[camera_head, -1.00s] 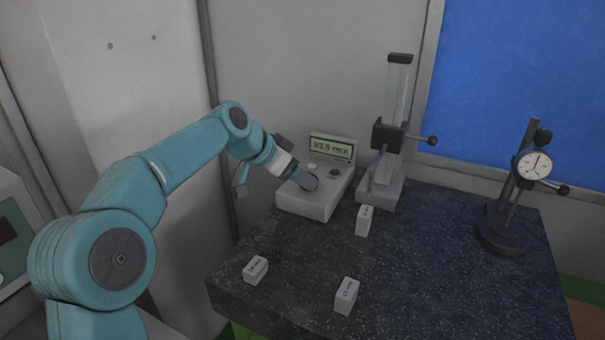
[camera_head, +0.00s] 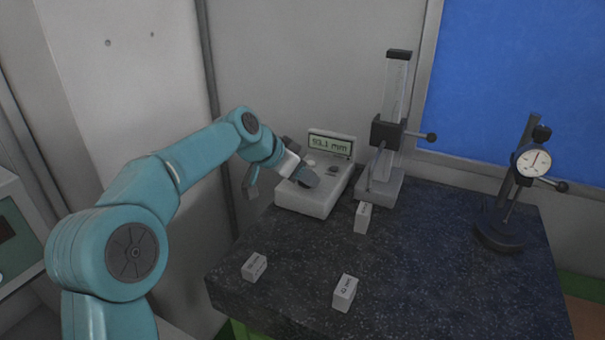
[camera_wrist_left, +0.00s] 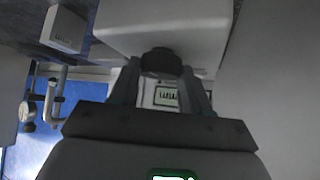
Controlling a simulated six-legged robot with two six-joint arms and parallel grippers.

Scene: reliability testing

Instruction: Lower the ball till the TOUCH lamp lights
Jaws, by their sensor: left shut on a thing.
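The box's green display (camera_head: 329,145) reads a value in mm, roughly 93.1. A pale round lamp or button (camera_head: 311,163) sits on the box top; I cannot tell whether it is lit. The ball is too small to make out. My right gripper is out of view.
Three small white labelled blocks lie on the dark speckled slab: one at left (camera_head: 254,267), one in front (camera_head: 344,293), one near the column (camera_head: 362,218). A dial gauge on a black stand (camera_head: 500,236) is at the right. The slab's middle right is clear.

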